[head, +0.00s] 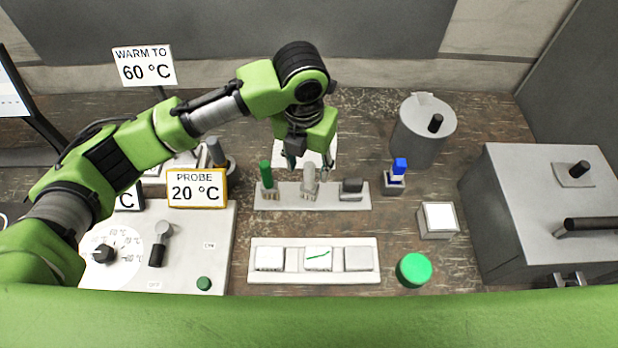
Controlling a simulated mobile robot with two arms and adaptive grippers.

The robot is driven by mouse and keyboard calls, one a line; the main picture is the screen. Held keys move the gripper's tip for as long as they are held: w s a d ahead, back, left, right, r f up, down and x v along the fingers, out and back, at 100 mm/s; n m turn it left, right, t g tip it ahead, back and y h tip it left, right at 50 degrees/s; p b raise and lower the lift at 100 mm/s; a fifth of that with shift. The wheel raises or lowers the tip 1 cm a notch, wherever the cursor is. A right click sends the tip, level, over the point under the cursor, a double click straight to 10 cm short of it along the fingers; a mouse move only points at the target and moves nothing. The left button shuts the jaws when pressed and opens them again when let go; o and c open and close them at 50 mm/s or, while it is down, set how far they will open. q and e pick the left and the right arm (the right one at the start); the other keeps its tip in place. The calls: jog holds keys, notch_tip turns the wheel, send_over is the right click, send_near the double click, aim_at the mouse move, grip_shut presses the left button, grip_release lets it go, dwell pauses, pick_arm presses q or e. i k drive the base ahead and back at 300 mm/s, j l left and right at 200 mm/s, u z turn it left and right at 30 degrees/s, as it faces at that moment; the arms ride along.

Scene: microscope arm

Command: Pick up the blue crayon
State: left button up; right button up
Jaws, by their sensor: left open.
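The blue crayon (399,167) stands upright in a small grey holder (393,187) right of the middle of the bench. My left gripper (303,160) is open and points down behind the rack (338,196), to the left of the blue crayon and apart from it. Its fingertips are small and partly hidden by the gripper body. A green crayon-like piece (266,174) and a light grey one (308,180) stand at the rack, close to the gripper. My right gripper does not show.
A grey cylinder with a black knob (423,128) stands behind the blue crayon. A large grey box (540,210) is at the right. A white-topped block (438,219), a green disc (413,270) and a three-tile tray (314,281) lie in front. A control panel (220,225) is at the left.

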aim_at(397, 171)
jog(key=k, duration=1.5)
